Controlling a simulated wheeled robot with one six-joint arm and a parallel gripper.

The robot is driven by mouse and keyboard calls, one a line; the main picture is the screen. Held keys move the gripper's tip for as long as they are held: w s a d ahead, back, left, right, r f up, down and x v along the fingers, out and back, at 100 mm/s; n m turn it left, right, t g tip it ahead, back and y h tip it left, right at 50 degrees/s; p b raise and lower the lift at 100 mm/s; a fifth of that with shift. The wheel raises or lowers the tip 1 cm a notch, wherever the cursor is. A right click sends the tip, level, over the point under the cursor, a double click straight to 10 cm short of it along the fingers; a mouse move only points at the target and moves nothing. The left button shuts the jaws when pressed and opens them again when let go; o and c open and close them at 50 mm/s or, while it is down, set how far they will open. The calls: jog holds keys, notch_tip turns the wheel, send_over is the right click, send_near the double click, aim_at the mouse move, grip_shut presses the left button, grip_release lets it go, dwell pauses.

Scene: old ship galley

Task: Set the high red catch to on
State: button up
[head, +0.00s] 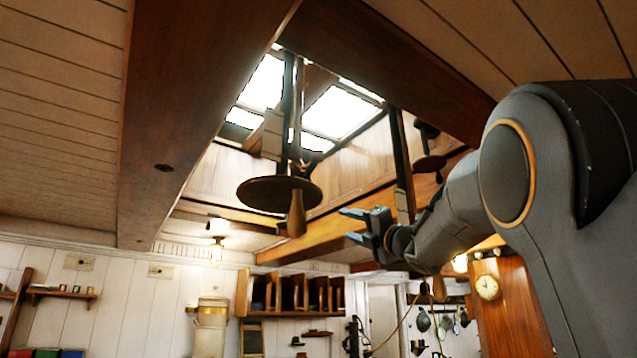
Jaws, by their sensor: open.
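I cannot make out a red catch in the head view. My gripper (349,225) is raised at the middle right, with its two dark fingers apart and pointing left. Nothing shows between them. The fingers are right of a brown wooden handle (297,213) that hangs at the edge of a dark round plate (262,193). In the picture there is a gap between the fingers and the handle. I cannot tell how far apart they are in depth.
The plate hangs on a dark post (292,105) below a bright skylight (338,112). A heavy wooden beam (185,110) crosses at left.

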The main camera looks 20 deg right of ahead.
jog(key=s+a+r+n+g+y, duration=0.1)
jog(key=s+a+r+n+y, duration=0.1)
jog(key=s+r+n+y, duration=0.35)
jog(key=n+g+y+p, duration=0.1)
jog(key=n+g+y, duration=0.3)
jog(key=n, duration=0.8)
send_near(318, 158)
notch_tip(318, 158, up, 3)
jog(key=w+g, duration=0.1)
jog(key=w, duration=0.2)
jog(key=shift+m+h, duration=0.25)
jog(key=shift+h, duration=0.1)
jog(key=p+x, duration=0.1)
jog(key=x, duration=0.1)
jog(key=p+x, duration=0.1)
jog(key=x, duration=0.1)
jog(key=p+x, duration=0.1)
jog(key=x, duration=0.1)
jog(key=shift+s+a+r+p, duration=0.25)
jog(key=shift+a+p, duration=0.15)
jog(key=shift+a, duration=0.1)
jog(key=shift+w+a+r+p, duration=0.15)
jog(key=shift+w+a+p, duration=0.2)
jog(key=shift+w+a, duration=0.15)
grip_shut()
